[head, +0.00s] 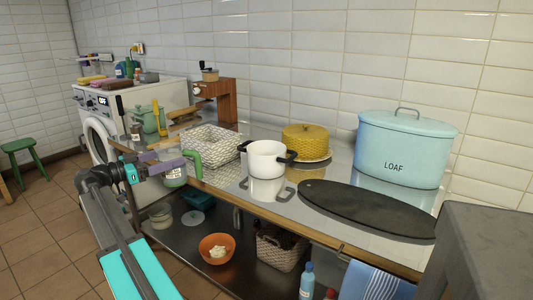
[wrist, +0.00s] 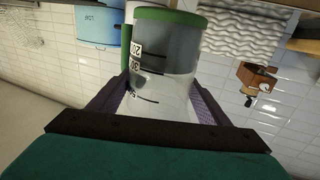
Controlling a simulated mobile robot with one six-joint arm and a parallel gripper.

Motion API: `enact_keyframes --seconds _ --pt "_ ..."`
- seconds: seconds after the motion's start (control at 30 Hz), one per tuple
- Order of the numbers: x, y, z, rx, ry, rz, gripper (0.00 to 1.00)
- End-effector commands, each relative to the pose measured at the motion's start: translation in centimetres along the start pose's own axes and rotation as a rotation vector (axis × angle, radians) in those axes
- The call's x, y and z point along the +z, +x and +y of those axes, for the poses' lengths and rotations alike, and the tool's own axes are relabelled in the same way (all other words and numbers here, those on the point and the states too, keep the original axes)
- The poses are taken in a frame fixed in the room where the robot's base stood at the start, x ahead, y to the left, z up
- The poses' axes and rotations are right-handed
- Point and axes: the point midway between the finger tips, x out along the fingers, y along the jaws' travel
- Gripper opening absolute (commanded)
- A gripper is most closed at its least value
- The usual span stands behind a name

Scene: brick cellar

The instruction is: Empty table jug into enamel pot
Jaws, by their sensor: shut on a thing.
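The table jug (head: 175,176) is clear with a green handle (head: 195,160) and looks about upright near the table's front left edge. My gripper (head: 165,163), with purple fingers, is shut on its body. In the wrist view, which looks upside down, the jug (wrist: 165,90) fills the space between the fingers, with a green band at one end and number marks. A grey zone shows inside near the band; what it is I cannot tell. The white enamel pot (head: 267,161) with black handles stands open on the table, right of the jug and apart from it. Its inside is mostly hidden.
A white woven basket (head: 210,143) stands between jug and pot, further back. A yellow domed dish (head: 306,141), dark oval board (head: 365,209) and blue LOAF bin (head: 404,150) are right of the pot. An orange bowl (head: 217,249) is on the lower shelf.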

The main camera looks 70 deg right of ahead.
Motion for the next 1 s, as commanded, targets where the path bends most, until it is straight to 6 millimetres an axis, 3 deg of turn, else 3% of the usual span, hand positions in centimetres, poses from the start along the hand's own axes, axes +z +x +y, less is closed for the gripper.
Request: enact_keyframes --seconds 0.47,1.0 --pt "-2.0 10.2 2.8 0.216 0.002 0.003 0.29" --pt "-4.6 20.6 8.1 0.452 0.002 0.004 0.29"
